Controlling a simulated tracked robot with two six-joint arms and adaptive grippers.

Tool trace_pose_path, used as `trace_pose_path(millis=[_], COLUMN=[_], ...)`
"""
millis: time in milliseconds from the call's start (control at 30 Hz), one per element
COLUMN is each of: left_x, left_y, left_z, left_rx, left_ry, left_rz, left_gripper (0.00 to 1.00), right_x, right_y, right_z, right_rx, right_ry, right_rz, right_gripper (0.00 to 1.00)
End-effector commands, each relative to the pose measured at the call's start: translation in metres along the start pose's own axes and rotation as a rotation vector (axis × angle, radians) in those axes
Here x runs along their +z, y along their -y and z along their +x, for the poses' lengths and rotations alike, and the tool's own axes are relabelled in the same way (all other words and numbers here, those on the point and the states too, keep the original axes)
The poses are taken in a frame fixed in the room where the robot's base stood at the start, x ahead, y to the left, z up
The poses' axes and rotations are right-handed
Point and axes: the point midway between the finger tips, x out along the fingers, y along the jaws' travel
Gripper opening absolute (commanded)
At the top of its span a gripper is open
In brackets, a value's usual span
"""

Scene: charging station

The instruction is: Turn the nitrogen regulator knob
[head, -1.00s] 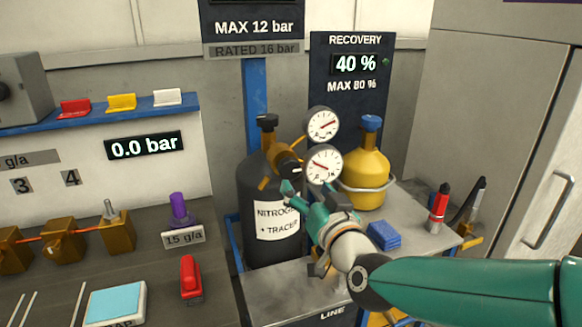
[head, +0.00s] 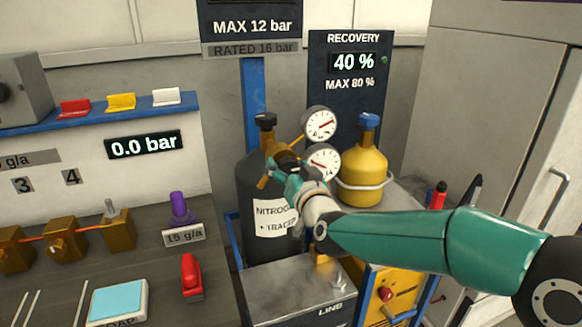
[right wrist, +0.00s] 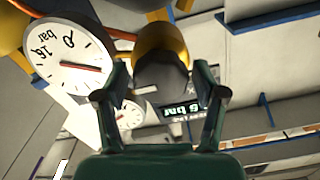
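The nitrogen regulator knob (head: 284,158) is a dark cap on the orange-brown regulator body, at the front of the dark nitrogen cylinder (head: 250,190). My right gripper (head: 279,174) is at the knob in the head view and partly covers it. In the right wrist view the dark, rounded knob (right wrist: 162,76) lies between the two spread fingers of my right gripper (right wrist: 160,70). A gap shows on each side of it, so the fingers are open around or just before it; the exact depth is unclear. My left gripper is not in view.
Two round gauges stand close by, an upper (head: 321,123) and a lower one (head: 322,160); a gauge face (right wrist: 68,58) is close beside the left finger in the wrist view. A yellow cylinder (head: 366,178) stands to the right. A pressure display (head: 145,145) reads 0.0 bar.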

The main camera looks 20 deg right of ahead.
Motion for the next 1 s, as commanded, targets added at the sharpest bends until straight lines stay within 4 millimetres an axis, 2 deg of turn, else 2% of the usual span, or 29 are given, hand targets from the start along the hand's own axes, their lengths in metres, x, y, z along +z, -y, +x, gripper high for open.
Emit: trace_pose_path(millis=[33,267,300,667,1000], left_x=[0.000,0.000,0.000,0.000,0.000], left_y=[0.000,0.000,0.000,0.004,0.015], left_z=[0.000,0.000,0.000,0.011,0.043], left_rx=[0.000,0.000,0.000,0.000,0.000], left_ry=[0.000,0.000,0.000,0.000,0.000], left_rz=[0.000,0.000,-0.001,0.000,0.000], left_gripper=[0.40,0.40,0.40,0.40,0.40], right_x=[0.000,0.000,-0.002,0.001,0.004], right_y=[0.000,0.000,-0.006,-0.002,-0.004], right_z=[0.000,0.000,-0.001,0.000,0.000], right_rx=[0.000,0.000,0.004,0.003,0.003], right_ry=[0.000,0.000,-0.002,-0.004,-0.007], right_rz=[0.000,0.000,0.000,0.062,0.294], right_gripper=[0.56,0.17,0.17,0.17,0.17])
